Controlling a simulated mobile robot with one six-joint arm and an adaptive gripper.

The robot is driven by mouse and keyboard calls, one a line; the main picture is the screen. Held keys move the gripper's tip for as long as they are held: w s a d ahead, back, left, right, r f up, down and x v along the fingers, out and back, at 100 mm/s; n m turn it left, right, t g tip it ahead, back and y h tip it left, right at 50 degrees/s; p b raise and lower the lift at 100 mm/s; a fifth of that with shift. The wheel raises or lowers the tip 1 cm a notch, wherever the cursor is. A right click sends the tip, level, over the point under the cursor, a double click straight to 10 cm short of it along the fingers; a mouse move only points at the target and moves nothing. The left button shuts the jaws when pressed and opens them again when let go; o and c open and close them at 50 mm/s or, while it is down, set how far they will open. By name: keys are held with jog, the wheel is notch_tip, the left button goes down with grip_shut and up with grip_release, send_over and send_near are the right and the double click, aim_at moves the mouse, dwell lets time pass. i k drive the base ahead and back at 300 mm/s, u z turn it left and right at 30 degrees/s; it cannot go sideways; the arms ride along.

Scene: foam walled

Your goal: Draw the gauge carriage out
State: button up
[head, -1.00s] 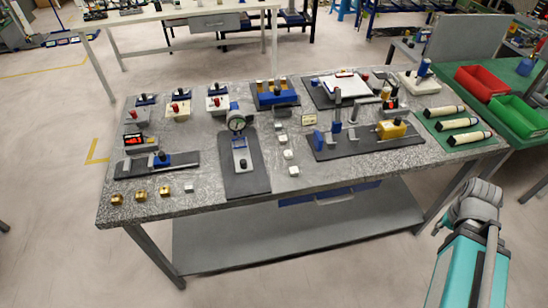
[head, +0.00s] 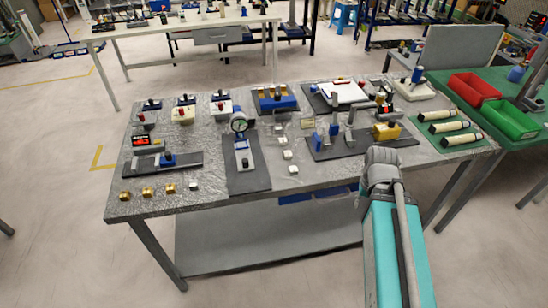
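A round dial gauge (head: 239,125) stands at the far end of a dark plate (head: 249,180) on the speckled grey table. A light grey and blue slide piece (head: 243,150) with a dark knob lies just in front of the dial, on the same plate. I take this piece for the gauge carriage, but it is too small to be sure. My teal arm with its grey joint rises at the lower right, in front of the table's front edge. My gripper is not visible, so its state is hidden.
Left of the dial are a dark rail with a blue block (head: 168,158), a red-lit readout (head: 148,141) and brass pieces (head: 148,191). Small white blocks (head: 288,155) lie to the right. A plate with upright posts and a yellow block (head: 386,132) is farther right.

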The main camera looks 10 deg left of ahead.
aim_at(245, 163)
jog(key=u, duration=1.1)
jog(key=k, duration=1.05)
jog(key=z, duration=0.3)
jog(key=i, duration=0.8)
